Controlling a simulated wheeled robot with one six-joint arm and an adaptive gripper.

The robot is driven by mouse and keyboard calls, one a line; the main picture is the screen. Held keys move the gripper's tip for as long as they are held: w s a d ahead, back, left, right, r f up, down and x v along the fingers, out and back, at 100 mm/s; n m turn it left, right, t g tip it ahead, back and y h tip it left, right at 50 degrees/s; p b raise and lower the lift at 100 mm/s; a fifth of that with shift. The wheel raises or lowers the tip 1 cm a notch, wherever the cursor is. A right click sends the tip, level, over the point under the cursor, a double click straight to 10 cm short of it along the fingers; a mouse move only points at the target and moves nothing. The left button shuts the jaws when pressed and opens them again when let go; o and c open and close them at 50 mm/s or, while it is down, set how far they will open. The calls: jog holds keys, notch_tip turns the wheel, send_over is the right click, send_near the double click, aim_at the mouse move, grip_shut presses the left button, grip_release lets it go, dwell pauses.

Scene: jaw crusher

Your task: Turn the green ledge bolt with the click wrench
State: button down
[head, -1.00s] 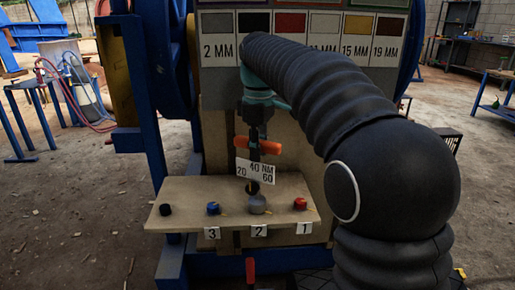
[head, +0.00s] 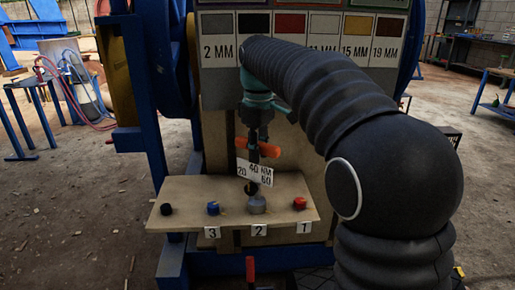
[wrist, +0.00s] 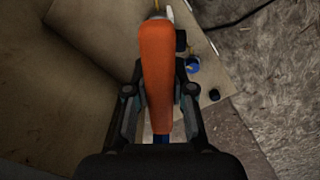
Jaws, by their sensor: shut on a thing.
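My gripper (head: 258,132) points down over the ledge and is shut on the orange handle of the click wrench (head: 266,149). In the wrist view the handle (wrist: 157,70) stands between the fingers (wrist: 160,95). A white 20-40-60 NM placard (head: 255,171) appears below the handle, tilted. The wrench's dark lower end (head: 251,188) is just above and left of a grey bolt (head: 257,205) at label 2; I cannot tell whether they touch. No bolt looks clearly green. A blue bolt (head: 213,208) is by label 3, a red one (head: 300,203) by label 1.
The tan ledge (head: 185,190) juts from the crusher's front, with a black knob (head: 167,209) at its left end. A colour chart (head: 220,50) in mm hangs above. A red handle (head: 250,268) sits below the ledge. Open floor lies left (head: 80,210).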

jog(key=shift+m+p, duration=1)
jog(key=shift+m, duration=1)
jog(key=shift+f+m+p, duration=0.1)
jog(key=shift+m+p, duration=0.7)
jog(key=shift+m, duration=1.5)
jog(key=shift+n, duration=0.3)
dwell(0.5)
jog(key=shift+r, duration=2.2)
dwell(0.7)
